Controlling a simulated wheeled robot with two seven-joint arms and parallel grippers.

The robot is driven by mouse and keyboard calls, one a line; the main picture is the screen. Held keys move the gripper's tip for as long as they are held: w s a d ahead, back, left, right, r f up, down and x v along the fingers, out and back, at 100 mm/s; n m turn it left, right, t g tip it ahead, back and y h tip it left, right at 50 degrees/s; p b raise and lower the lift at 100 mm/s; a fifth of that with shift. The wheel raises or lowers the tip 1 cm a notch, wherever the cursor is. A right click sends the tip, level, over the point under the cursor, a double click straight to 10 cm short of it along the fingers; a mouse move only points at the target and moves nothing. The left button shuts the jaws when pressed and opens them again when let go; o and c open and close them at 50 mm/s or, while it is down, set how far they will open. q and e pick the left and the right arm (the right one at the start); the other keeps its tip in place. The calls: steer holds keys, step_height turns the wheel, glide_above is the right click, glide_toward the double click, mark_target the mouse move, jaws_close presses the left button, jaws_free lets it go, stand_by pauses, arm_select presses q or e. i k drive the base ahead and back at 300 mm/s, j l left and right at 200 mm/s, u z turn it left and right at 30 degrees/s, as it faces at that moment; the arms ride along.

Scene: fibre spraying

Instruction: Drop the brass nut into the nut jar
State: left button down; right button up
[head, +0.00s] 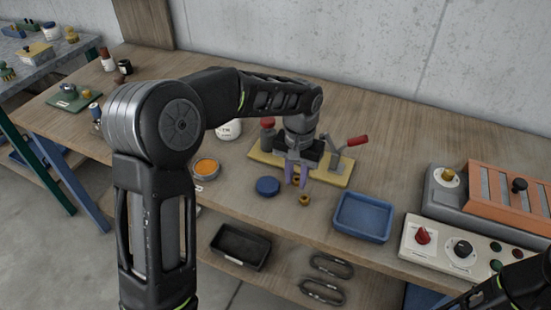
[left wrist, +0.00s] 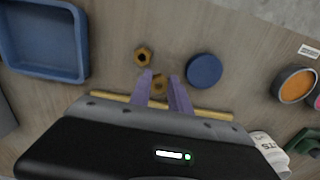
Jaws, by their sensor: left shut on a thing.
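My left gripper (head: 297,182) points down over the bench with its purple fingers shut on a brass nut (left wrist: 159,80). A second brass nut (head: 304,200) lies on the bench close to the fingertips; it also shows in the left wrist view (left wrist: 143,56). A white jar with dark lettering (head: 228,130) stands behind my left arm and is partly hidden. A round open container with orange contents (head: 206,168) stands left of the gripper. I cannot tell which of these is the nut jar. My right gripper is out of view.
A blue round lid (head: 267,186) lies left of the fingers, and a blue tray (head: 363,217) sits to the right. A yellow-based clamp fixture (head: 335,174) with red handles stands just behind the gripper. A control box (head: 455,246) is farther right.

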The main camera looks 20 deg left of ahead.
mark_target(235, 131)
steer(key=u, duration=1.2)
